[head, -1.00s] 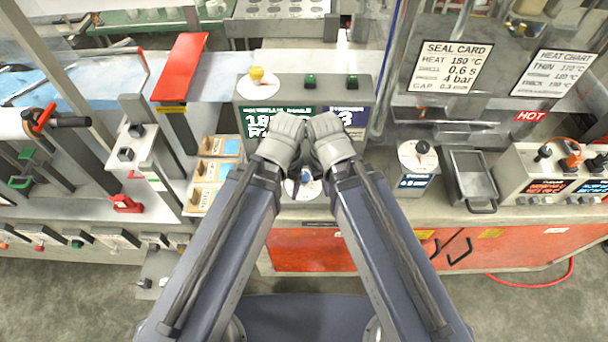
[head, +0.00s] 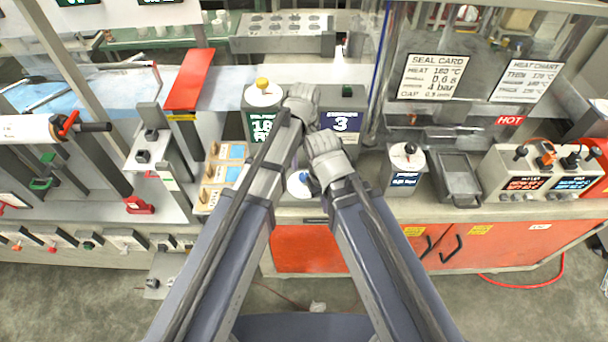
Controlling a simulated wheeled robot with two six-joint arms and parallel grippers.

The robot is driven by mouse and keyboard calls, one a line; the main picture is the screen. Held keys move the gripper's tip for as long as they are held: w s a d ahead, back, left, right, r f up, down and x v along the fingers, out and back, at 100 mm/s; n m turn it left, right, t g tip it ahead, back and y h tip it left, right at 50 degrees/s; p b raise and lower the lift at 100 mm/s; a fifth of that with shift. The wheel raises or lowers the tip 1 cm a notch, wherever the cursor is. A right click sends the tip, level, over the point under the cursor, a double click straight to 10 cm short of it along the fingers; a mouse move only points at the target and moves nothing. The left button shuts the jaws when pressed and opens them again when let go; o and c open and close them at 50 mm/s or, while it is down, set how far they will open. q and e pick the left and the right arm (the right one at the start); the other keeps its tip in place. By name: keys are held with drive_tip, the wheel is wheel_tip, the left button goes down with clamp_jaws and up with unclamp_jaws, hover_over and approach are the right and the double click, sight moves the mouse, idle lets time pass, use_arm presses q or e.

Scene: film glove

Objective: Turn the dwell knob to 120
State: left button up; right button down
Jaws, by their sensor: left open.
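A grey control box has a yellow knob (head: 262,86) on a white dial, a green screen (head: 261,128) and a blue screen (head: 341,122) showing 3. My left gripper (head: 302,98) is over the top of this box, right of the yellow knob, and covers part of the green screen. It is open; its fingertips are hard to make out. My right gripper (head: 324,146) is lower, in front of the box below the blue screen; its jaws are unclear. A white dial with a blue knob (head: 300,184) is partly hidden below the grippers. I cannot read which knob is labelled dwell.
A black-knobbed unit (head: 407,165), a metal tray (head: 459,180) and a twin-screen control box (head: 541,172) stand to the right. A wooden block with small knobs (head: 221,172) is at left. A seal card (head: 433,76) hangs behind, near a HOT label (head: 510,120).

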sight(304, 175)
use_arm(q)
drive_tip(key=shift+f, duration=0.1)
wheel_tip(304, 175, down, 8)
drive_tip(key=b, duration=0.7)
drive_tip(key=shift+b, duration=0.4)
drive_tip(key=shift+r, duration=0.2)
drive_tip(key=shift+c, duration=0.3)
clamp_jaws()
